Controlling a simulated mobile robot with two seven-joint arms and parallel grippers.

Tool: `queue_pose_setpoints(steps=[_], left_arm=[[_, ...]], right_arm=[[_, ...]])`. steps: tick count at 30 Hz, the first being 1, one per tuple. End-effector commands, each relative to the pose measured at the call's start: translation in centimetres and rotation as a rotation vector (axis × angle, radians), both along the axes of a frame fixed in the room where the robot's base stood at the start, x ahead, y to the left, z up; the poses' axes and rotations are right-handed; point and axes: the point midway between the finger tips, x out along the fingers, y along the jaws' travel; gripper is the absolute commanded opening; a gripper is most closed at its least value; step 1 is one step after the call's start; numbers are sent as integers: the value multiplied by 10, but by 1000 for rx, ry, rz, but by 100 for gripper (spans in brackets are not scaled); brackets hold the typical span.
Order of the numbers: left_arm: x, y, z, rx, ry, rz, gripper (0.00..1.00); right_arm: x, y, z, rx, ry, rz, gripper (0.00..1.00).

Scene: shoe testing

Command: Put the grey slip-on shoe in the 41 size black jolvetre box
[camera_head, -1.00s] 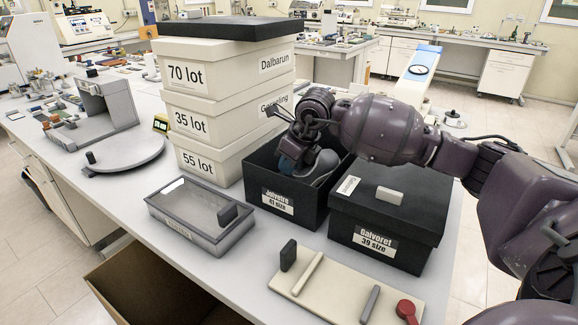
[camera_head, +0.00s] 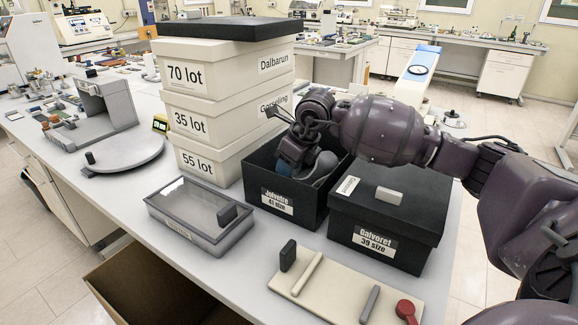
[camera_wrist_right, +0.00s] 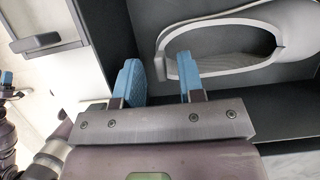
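The grey slip-on shoe (camera_head: 325,168) lies inside the open black Jolvetre 41 size box (camera_head: 291,200) in the head view, partly hidden by my right gripper (camera_head: 297,162). In the right wrist view the shoe (camera_wrist_right: 222,50) lies along the dark box interior. My right gripper (camera_wrist_right: 158,78) has two blue fingers clearly apart. One finger overlaps the shoe opening and the other is outside the shoe's end, with a visible gap beside the rim. I cannot tell whether the overlapping finger touches the shoe. My left gripper is not in view.
A closed black Galveret 39 size box (camera_head: 388,215) stands right of the open box. Stacked white boxes (camera_head: 201,125) with a black slab (camera_head: 226,27) on top stand left. A glass-topped grey case (camera_head: 198,212) and a beige board (camera_head: 335,291) lie in front.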

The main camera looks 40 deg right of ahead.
Motion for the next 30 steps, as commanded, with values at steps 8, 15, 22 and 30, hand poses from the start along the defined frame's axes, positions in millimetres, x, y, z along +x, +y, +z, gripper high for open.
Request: queue_pose_setpoints(steps=[8,15,22,30], left_arm=[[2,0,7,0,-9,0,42],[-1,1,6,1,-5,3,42],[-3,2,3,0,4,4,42],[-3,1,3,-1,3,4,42]], right_arm=[[-17,-7,47,-4,-5,0,36],[-32,-13,86,-3,-3,-1,36],[-40,-16,104,-1,0,0,36],[-41,-17,107,-1,0,0,36]])
